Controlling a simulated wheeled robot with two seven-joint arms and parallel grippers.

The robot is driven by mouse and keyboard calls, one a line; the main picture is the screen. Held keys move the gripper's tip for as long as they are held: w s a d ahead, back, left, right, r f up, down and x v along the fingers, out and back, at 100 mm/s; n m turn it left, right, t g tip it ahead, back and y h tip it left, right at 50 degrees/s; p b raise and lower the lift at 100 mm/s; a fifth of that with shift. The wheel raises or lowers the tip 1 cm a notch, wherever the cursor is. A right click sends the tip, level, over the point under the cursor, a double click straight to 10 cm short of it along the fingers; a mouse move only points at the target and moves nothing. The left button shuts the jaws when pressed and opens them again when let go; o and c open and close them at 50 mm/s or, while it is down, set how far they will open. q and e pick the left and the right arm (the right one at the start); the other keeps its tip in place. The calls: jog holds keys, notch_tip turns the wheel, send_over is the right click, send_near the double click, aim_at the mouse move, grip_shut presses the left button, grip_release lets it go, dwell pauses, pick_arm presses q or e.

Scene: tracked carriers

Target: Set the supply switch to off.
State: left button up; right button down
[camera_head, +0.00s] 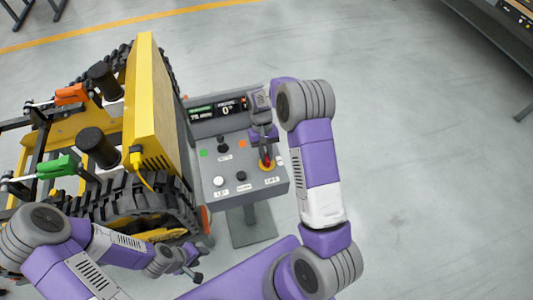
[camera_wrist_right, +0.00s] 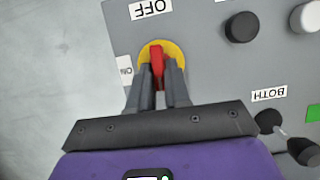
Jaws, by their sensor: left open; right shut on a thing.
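The supply switch (camera_head: 267,163) is a red handle on a yellow disc, at the right side of the grey control panel. In the right wrist view the red handle (camera_wrist_right: 157,62) stands upright in the picture, its free end towards the upside-down OFF label (camera_wrist_right: 150,8). An ON label (camera_wrist_right: 125,70) is left of the disc, partly cut by a finger. My right gripper (camera_wrist_right: 160,88) is shut on the red handle; the fingers hide its lower part. My left gripper (camera_head: 188,262) is open and empty, low in the head view, apart from the panel.
The grey control panel (camera_head: 212,190) carries several buttons, small levers and a display (camera_head: 215,110). The floor right of my right arm is clear.

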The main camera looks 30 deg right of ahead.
jog(key=shift+w+a, duration=0.1)
dwell(0.4)
jog(key=c, duration=1.2)
grip_release()
jog(key=shift+o, duration=0.2)
jog(key=v, duration=0.7)
jog(key=shift+r, duration=0.3)
